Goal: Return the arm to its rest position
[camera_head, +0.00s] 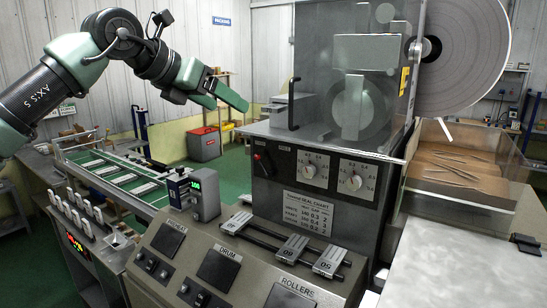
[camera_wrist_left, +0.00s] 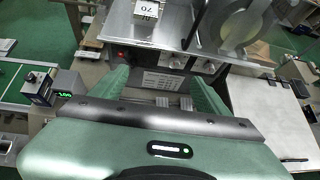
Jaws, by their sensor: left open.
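My left arm comes in from the upper left in the head view, raised over the machine's front left side. Its left gripper (camera_head: 229,105) has green fingers that are apart, with nothing seen between them. It hangs in the air to the left of the machine's clear guard, above the control panel. In the left wrist view the two green fingers of the left gripper (camera_wrist_left: 160,90) stand wide apart, with the white seal chart (camera_wrist_left: 165,81) seen between them, farther off. My right gripper is in neither view.
The wrapping machine (camera_head: 325,170) has dials, slider rails and labelled panels in front. A large white reel (camera_head: 465,60) hangs at the right, above a clear bin (camera_head: 458,175) of sticks. A small green-lit display box (camera_head: 205,193) stands on the left. A conveyor (camera_head: 115,178) runs behind it.

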